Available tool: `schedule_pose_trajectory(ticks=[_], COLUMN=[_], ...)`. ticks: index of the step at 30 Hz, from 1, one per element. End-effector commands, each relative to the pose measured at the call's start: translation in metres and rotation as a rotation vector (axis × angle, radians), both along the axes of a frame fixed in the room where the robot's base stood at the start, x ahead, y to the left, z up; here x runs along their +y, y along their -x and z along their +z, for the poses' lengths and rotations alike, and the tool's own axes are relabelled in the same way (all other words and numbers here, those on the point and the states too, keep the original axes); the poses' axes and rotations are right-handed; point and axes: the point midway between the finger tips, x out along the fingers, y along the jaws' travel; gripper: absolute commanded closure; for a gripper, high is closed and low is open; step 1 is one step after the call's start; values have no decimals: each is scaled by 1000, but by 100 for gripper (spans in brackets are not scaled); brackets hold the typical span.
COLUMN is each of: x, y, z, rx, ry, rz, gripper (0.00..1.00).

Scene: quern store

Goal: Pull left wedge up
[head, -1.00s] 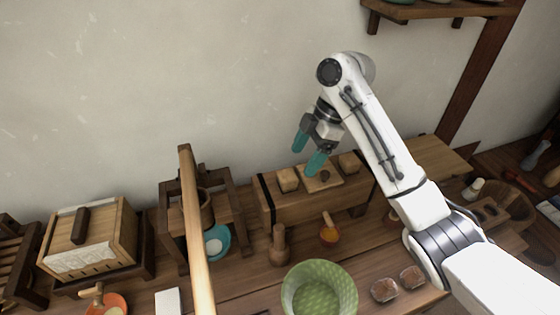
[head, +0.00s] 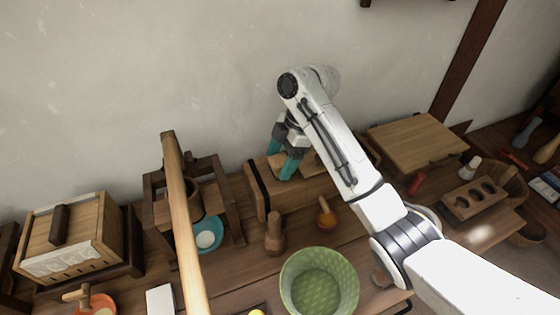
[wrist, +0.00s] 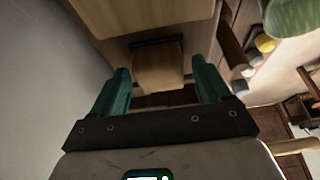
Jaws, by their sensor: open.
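The left wedge (wrist: 158,65) is a light wooden block set in the top of the long wooden press beam (head: 262,198). In the wrist view it lies between the two teal fingers, with a gap on each side. My gripper (head: 280,166) is open and points down over the beam's left part; it also shows in the wrist view (wrist: 161,74). In the head view the fingers mostly cover the left wedge. The right wedge is hidden behind my arm.
A green bowl (head: 318,284) is at the front. A wooden frame (head: 235,200) with a teal bowl (head: 206,235) stands left. A light board (head: 418,142) lies right.

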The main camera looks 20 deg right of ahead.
Motion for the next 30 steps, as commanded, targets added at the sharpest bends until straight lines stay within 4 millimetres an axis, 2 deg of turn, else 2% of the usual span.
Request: schedule_pose_trajectory(ticks=[11,30], x=[2,2], y=[0,0], z=[-5,-5], rx=[0,0], ry=[0,0], rz=[0,0], gripper=[23,85])
